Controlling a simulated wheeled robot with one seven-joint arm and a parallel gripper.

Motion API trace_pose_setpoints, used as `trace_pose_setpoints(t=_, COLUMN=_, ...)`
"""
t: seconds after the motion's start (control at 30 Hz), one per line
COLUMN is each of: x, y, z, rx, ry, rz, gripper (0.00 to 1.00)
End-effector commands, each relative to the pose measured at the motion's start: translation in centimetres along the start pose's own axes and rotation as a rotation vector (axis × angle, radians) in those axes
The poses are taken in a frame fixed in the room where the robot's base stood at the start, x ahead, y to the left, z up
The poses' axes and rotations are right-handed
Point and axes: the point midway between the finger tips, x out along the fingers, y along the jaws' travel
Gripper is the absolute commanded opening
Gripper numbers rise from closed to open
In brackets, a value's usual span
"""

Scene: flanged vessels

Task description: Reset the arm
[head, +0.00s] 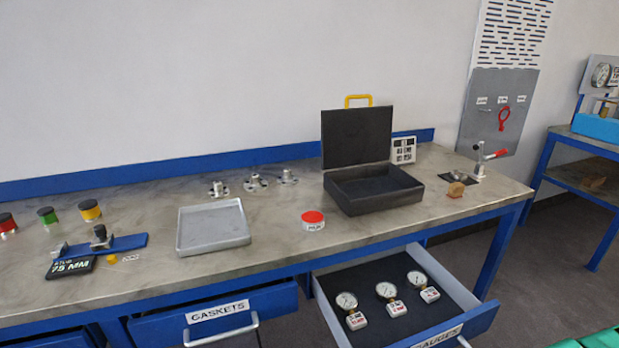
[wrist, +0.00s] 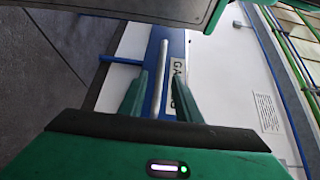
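My gripper (wrist: 160,88) shows in the wrist view with its two green fingers apart. A silver bar handle (wrist: 162,62) on a blue drawer front lies between the fingers in the picture. I cannot tell how deep the handle sits between them, and no finger clearly touches it. The drawer's white label (wrist: 179,75) is partly hidden by a finger; only its first letters "GA" read clearly. My gripper does not show clearly in the head view. There the gauges drawer (head: 336,304) stands open with several gauges inside, and the gaskets drawer (head: 215,316) is slightly out.
The workbench (head: 280,229) carries a grey tray (head: 213,227), an open black case (head: 373,188), a red-topped puck (head: 313,220) and small flanged parts (head: 255,181). A tool panel (head: 497,108) stands at the right. Another blue-framed bench (head: 588,147) is farther right, with floor between.

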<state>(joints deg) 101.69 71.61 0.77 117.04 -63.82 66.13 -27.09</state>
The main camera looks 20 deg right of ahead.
Motion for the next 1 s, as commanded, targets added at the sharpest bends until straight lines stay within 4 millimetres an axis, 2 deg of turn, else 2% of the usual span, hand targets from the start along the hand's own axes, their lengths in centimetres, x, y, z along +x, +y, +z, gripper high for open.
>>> trace_pose_setpoints(t=0.2, x=0.9, y=-2.6, z=-1.4, rx=0.123, ry=-0.164, rz=0.202, gripper=0.30)
trace_pose_setpoints(t=0.5, x=2.3, y=-6.1, z=-2.7, rx=0.231, ry=-0.304, rz=0.468, gripper=0.30)
trace_pose_setpoints(t=1.0, x=6.1, y=-14.2, z=-3.6, rx=0.289, ry=-0.399, rz=0.983, gripper=0.30)
